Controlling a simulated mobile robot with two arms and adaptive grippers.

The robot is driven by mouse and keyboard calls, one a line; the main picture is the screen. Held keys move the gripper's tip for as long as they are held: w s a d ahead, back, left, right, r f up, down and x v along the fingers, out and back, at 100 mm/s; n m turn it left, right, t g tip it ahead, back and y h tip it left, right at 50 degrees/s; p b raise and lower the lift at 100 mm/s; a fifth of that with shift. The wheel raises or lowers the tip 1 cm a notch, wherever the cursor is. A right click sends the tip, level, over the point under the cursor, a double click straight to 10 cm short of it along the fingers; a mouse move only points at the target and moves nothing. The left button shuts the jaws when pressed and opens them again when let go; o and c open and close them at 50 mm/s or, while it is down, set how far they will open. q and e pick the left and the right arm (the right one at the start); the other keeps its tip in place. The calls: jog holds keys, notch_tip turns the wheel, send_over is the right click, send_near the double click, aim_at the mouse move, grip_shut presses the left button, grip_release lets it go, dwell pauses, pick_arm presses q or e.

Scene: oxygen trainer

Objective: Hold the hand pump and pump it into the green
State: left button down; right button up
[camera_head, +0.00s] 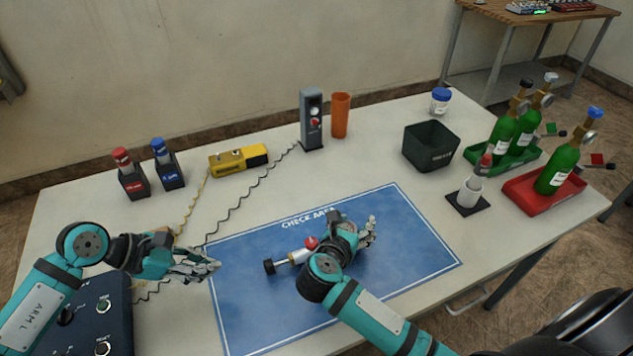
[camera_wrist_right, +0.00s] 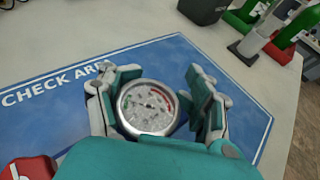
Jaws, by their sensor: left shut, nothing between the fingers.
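The hand pump (camera_head: 292,258) lies on the blue check-area mat (camera_head: 400,262), with a black knob at its left end and a red part near its middle. Its right end is hidden behind my right gripper (camera_head: 366,230). In the right wrist view, a round gauge (camera_wrist_right: 148,107) with green and red marks sits between the fingers of my right gripper (camera_wrist_right: 158,98). A gap shows on the gauge's right side, so the fingers look open around it. The needle reading is unclear. My left gripper (camera_head: 214,266) is shut and empty, left of the knob and apart from it.
A blue-black control box (camera_head: 95,315) stands at the front left. A yellow device (camera_head: 238,160), a grey unit (camera_head: 311,118) and an orange cup (camera_head: 340,115) stand behind the mat. A dark bin (camera_head: 430,147) and green bottles in green and red trays (camera_head: 540,195) are right.

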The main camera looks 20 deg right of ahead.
jog(key=o, duration=0.7)
jog(key=shift+s+f, duration=0.1)
jog(key=shift+f, duration=0.4)
jog(key=shift+o, duration=0.8)
jog(key=shift+a, duration=0.1)
jog(key=shift+r, duration=0.1)
